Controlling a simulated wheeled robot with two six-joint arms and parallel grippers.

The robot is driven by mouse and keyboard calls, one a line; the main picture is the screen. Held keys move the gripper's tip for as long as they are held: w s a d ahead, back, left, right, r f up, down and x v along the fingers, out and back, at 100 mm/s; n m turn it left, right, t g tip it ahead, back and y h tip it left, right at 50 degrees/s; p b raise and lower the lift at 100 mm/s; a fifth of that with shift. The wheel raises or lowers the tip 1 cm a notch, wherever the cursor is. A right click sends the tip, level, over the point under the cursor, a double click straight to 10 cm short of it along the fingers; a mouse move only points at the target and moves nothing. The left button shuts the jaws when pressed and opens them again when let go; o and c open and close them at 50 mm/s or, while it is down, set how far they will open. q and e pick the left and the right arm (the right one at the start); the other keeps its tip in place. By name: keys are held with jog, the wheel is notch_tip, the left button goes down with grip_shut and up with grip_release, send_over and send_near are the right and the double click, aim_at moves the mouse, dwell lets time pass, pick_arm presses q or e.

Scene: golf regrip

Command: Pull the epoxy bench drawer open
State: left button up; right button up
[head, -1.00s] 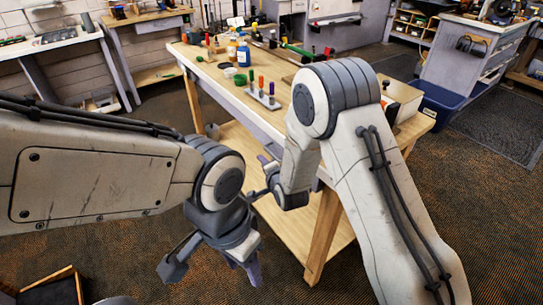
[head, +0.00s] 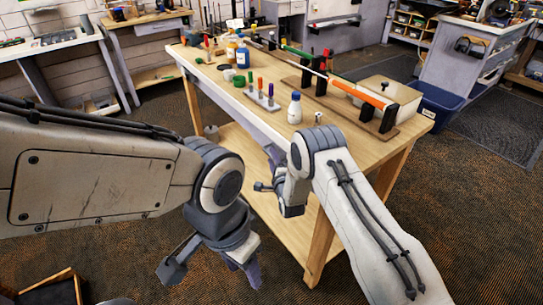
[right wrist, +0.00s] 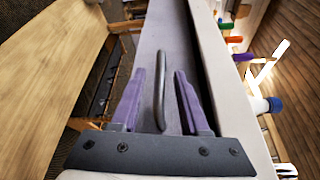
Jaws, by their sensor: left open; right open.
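The epoxy bench (head: 345,150) is a wooden table with a grey drawer front (right wrist: 172,30) under its top. In the right wrist view, a dark metal bar handle (right wrist: 160,95) stands on that front. My right gripper (right wrist: 170,62) is open, with a purple finger on each side of the handle. The fingers look apart from the bar; the depth is hard to judge. In the head view, my right gripper (head: 264,172) is at the bench's front edge, partly hidden by its own wrist. My left gripper (head: 212,270) is open and empty, pointing down in front of the bench.
On the bench top are a white bottle (head: 295,108), a rack of coloured tubes (head: 262,98), a blue bottle (head: 243,55) and a club with an orange grip (head: 362,95) on a holder. A lower wooden shelf (head: 285,225) lies under the bench. A blue bin (head: 438,105) stands right.

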jog(key=shift+x, duration=0.8)
grip_shut()
dwell(1.0)
